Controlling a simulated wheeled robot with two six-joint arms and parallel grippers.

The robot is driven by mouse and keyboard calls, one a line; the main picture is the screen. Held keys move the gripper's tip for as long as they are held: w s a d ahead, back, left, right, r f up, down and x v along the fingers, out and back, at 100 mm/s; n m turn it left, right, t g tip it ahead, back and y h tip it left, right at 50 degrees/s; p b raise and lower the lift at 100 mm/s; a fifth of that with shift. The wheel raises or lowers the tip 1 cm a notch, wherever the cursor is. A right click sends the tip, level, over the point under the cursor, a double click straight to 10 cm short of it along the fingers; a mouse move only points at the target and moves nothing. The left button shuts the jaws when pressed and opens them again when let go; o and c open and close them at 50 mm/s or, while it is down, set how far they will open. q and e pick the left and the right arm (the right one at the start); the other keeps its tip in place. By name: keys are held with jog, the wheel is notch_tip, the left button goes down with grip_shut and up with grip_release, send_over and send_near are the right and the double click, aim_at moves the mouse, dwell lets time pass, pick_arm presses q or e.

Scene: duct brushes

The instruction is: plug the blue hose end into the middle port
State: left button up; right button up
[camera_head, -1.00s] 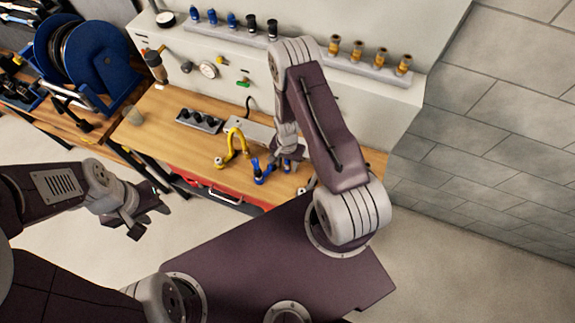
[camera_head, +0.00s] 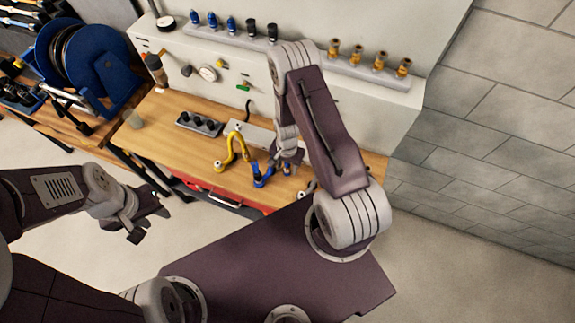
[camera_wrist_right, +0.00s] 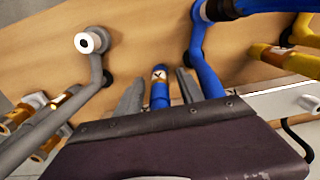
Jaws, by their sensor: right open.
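The blue hose (camera_head: 263,176) lies on the bench beside the yellow hose. In the right wrist view a blue hose end (camera_wrist_right: 160,90) with a pale label band lies between my fingers, with gaps on both sides. My right gripper (camera_wrist_right: 160,93) is open around it and low over the bench; the head view shows this gripper (camera_head: 287,160) partly hidden by its own arm. My left gripper (camera_head: 150,223) is open and empty, off the bench's front edge. A dark block with several round sockets (camera_head: 200,123) stands on the bench; I cannot tell which is the middle port.
The yellow hose (camera_head: 232,150) arches left of the blue one. A grey hose (camera_wrist_right: 97,70) stands left in the wrist view. A pale plate (camera_head: 260,132) lies behind the hoses. A blue reel (camera_head: 80,60) is far left.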

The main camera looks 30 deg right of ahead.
grip_shut()
dwell(1.4)
jog(key=shift+r, duration=0.1)
jog(key=shift+r+p, duration=0.3)
jog(key=shift+p, duration=0.05)
jog(key=shift+r+p, duration=0.55)
jog(key=shift+r, duration=0.15)
jog(key=shift+r+p, duration=1.5)
jog(key=shift+r, duration=0.45)
